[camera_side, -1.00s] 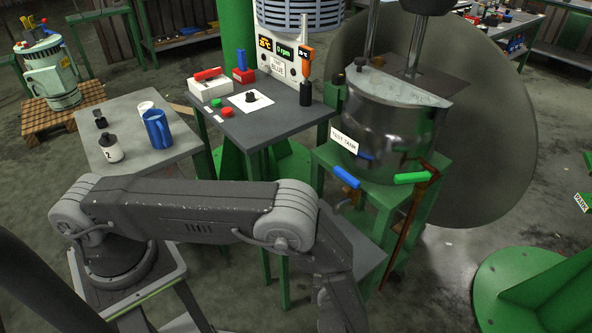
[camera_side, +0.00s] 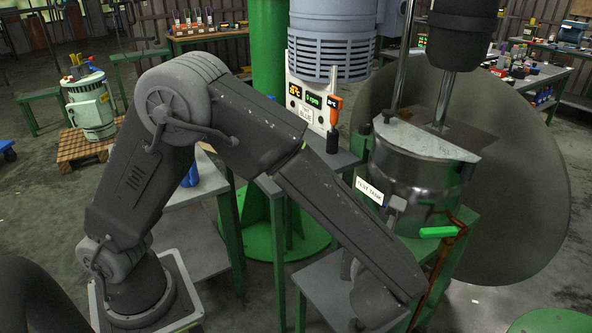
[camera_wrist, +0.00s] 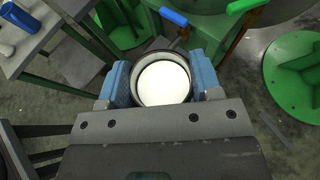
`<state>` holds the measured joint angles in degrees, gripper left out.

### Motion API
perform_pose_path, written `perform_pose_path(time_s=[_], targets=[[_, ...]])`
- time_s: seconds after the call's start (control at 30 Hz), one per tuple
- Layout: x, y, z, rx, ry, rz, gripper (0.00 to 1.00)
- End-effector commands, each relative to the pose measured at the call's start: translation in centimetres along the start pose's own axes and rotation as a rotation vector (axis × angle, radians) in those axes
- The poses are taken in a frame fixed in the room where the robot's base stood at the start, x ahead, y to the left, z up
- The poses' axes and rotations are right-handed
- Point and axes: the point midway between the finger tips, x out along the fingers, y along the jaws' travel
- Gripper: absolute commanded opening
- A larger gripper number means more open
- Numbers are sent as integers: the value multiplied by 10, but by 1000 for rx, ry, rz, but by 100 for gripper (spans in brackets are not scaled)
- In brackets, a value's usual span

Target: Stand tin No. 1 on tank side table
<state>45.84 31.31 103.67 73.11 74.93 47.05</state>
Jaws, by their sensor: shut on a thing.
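In the wrist view my gripper (camera_wrist: 162,78) has its two blue fingers shut on the sides of a round tin (camera_wrist: 164,82). The tin has a dark rim and a pale, round inner face. Its number cannot be seen. In the side view my forearm hides the gripper and the tin. A low grey table (camera_side: 318,284) stands in front of the test tank (camera_side: 425,180), partly behind my arm. I cannot tell whether it is the tank side table, or how high the tin is above any surface.
The tank has a green handle (camera_side: 437,232), and its blue handle (camera_wrist: 173,17) shows in the wrist view. A blue jug (camera_side: 190,176) on the left table is partly hidden by my arm. A round green base (camera_wrist: 298,75) lies on the floor at right.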

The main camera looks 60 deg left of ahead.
Motion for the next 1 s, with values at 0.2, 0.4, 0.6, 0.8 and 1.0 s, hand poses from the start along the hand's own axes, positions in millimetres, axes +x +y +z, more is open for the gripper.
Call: perform_pose_path(time_s=[0.2, 0.4, 0.6, 0.8, 1.0], targets=[[-19, 0, 46, -6, 0, -2, 22], [-30, 0, 72, -3, 0, -1, 22], [-35, -1, 85, -3, 0, -1, 22], [-37, 0, 97, -2, 0, 3, 22], [-22, 1, 102, -9, 1, 13, 22]])
